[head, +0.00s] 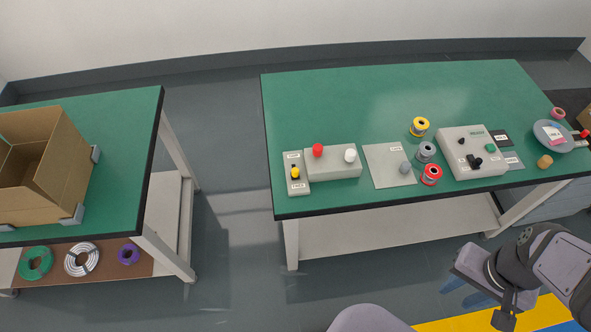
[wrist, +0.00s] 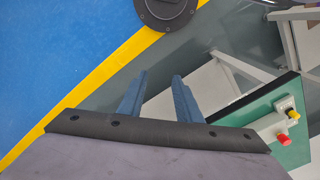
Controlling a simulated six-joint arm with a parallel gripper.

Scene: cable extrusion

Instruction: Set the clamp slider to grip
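A pale slider plate with a yellow knob (head: 295,173) stands near the left front corner of the right-hand green table. It has a small label at each end, too small to read surely; the knob sits between them. I take it for the clamp slider. The yellow knob also shows at the right edge of the wrist view (wrist: 292,114). My gripper (wrist: 158,88) is open and empty, its two blue fingers apart. In the head view my gripper (head: 469,291) hangs over the floor in front of the table, far to the right of the slider.
A grey block (head: 333,164) with red and white knobs adjoins the slider's right side. Farther right on the green table (head: 350,105) are a flat plate (head: 388,175), several spools and a control box (head: 473,152). A cardboard box (head: 75,155) is on the left table.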

